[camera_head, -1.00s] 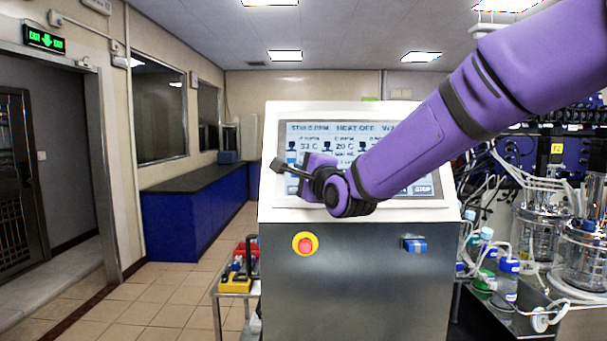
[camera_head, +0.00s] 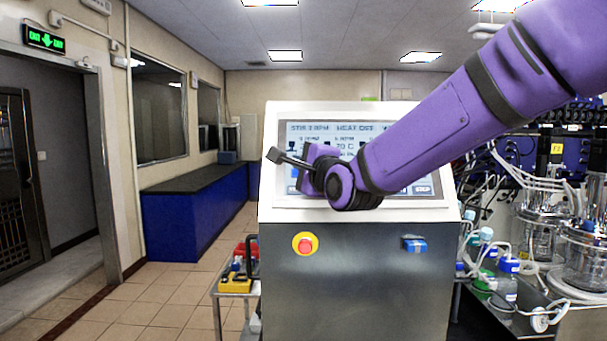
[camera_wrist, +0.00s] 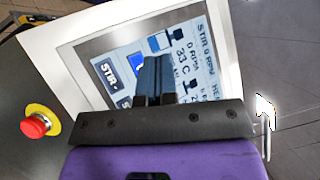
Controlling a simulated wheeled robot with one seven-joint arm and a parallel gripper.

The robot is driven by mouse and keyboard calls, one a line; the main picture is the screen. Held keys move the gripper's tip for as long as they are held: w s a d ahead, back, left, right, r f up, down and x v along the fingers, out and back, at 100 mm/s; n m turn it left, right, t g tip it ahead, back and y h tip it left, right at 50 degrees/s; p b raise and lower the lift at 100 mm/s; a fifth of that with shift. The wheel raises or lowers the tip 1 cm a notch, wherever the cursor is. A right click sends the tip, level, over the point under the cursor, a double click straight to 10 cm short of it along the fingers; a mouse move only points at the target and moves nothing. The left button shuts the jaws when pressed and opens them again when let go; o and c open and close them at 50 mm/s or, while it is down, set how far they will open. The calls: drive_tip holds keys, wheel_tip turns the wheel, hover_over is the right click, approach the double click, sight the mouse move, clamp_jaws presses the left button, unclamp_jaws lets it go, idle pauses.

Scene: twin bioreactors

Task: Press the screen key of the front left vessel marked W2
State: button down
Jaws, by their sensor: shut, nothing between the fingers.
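The touch screen (camera_head: 305,128) sits in a white slanted frame on a steel console. Its top line reads stir and heat off; my arm covers much of it. My gripper (camera_head: 273,155) is shut and empty in front of the screen's left edge. In the wrist view the closed fingers (camera_wrist: 152,72) lie over the screen (camera_wrist: 100,50), beside a bright blue key (camera_wrist: 136,62). A STIR key (camera_wrist: 107,72) is to its left. I cannot read a W2 mark on any key, nor tell whether the fingertips touch the screen.
A red stop button (camera_head: 305,244) on a yellow ring and a blue switch (camera_head: 414,245) are on the console front below the screen. Glass vessels (camera_head: 585,258) with tubes and bottles stand at the right. The floor at left is clear.

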drive_tip(key=shift+s+r, duration=0.5)
drive_tip(key=shift+s, duration=0.35)
drive_tip(key=s+d+f+n+g+h, duration=0.25)
drive_tip(key=s+d+n, duration=0.2)
drive_tip(key=d, duration=0.35)
drive_tip(key=s+d+f+n+g+h, duration=0.2)
drive_tip(key=s+d+n+h, duration=0.1)
drive_tip(key=s+d, duration=0.4)
drive_tip(key=s+d+f+n+g+h, duration=0.1)
drive_tip(key=s+d+f+n+g, duration=0.2)
drive_tip(key=s+d, duration=0.4)
drive_tip(key=s+d+f+n+g+h, duration=0.2)
drive_tip(key=s+d+f+n+g, duration=0.2)
drive_tip(key=s, duration=0.9)
drive_tip(key=d+f, duration=0.2)
drive_tip(key=d, duration=0.1)
drive_tip(key=shift+s+d, duration=0.2)
drive_tip(key=shift+s, duration=0.2)
